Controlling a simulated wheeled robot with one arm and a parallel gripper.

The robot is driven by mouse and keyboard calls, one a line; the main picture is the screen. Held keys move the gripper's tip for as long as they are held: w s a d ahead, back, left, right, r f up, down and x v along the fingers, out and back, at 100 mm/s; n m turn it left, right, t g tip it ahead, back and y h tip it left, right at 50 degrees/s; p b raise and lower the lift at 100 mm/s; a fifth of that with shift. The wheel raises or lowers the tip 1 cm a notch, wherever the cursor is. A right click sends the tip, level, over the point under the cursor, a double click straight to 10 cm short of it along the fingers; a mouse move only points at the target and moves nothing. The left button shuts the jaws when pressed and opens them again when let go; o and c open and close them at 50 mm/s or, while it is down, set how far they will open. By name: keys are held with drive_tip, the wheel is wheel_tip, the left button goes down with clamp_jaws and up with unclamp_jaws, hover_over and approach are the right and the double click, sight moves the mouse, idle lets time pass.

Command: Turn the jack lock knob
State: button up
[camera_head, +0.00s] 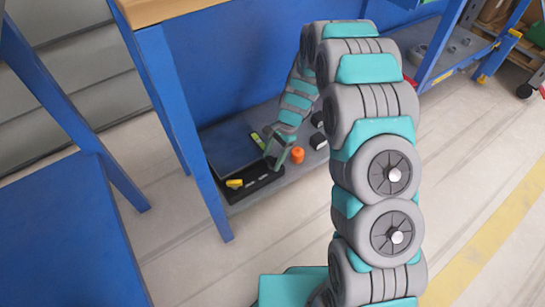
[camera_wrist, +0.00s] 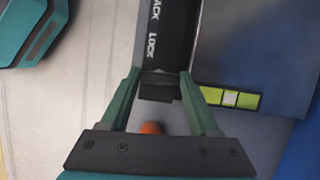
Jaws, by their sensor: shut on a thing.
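A black panel (camera_wrist: 165,30) with white lettering that reads "ACK LOCK" runs up the wrist view. A dark knob (camera_wrist: 158,86) sits at its near end, between my fingers. My gripper (camera_wrist: 160,74) is shut on this knob, with one teal finger on each side. In the head view my gripper (camera_head: 273,163) reaches down to the black panel (camera_head: 262,186) on the low shelf. The knob is hidden there, and I cannot tell how far it is turned.
A yellow piece (camera_head: 234,183) sits at the panel's left end. A grey-blue box (camera_head: 230,147) stands behind, with a yellow-green level (camera_wrist: 230,97) beside it. An orange cylinder (camera_head: 297,154) and black parts (camera_head: 318,140) stand to the right. A blue table leg (camera_head: 200,170) is close at left.

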drive_tip(key=shift+w, duration=0.1)
drive_tip(key=o, duration=1.4)
drive_tip(key=shift+c, duration=0.2)
